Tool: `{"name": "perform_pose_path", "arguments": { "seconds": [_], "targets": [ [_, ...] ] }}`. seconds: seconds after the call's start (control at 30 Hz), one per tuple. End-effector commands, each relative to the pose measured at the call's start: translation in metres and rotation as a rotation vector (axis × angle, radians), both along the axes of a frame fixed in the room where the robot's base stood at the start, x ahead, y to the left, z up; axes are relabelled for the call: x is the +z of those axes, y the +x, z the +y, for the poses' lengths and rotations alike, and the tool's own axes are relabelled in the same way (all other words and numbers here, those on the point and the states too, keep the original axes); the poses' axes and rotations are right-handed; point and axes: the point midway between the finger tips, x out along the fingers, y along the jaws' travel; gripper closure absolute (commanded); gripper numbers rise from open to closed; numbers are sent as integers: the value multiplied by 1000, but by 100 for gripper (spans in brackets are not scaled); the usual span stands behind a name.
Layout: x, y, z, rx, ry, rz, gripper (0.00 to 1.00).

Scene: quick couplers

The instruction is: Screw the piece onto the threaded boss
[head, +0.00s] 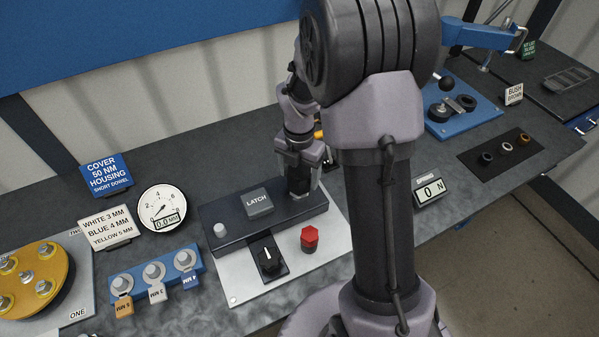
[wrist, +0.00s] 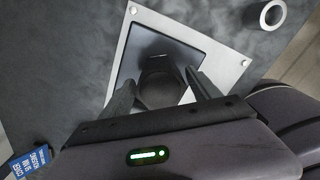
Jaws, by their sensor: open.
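My gripper (head: 299,190) points down over the right end of a dark block (head: 240,228) on a silver plate. In the wrist view my gripper (wrist: 162,88) has its two dark fingers spread apart. A dark round piece (wrist: 160,92) shows between them, with a dark collar-like shape just above it. I cannot tell whether the fingers touch the piece, or whether it sits on a thread. No bare threaded boss can be made out. In the head view the gripper and my arm hide the piece.
The silver plate (head: 237,287) also carries a LATCH sign (head: 259,203), a black knob (head: 268,259) and a red knob (head: 310,238). A dial gauge (head: 162,207) and a blue rack (head: 155,278) stand to the left.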

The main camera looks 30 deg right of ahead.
Motion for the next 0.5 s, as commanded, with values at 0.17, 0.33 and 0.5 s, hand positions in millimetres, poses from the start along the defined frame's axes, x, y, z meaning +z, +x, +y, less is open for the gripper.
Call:
{"name": "perform_pose_path", "arguments": {
  "seconds": [0.17, 0.33, 0.5],
  "targets": [
    [0, 0, 0, -1, 0, 0, 4],
    [0, 0, 0, -2, 0, 0, 4],
    [16, 1, 0, -2, -1, -3, 4]
  ]
}}
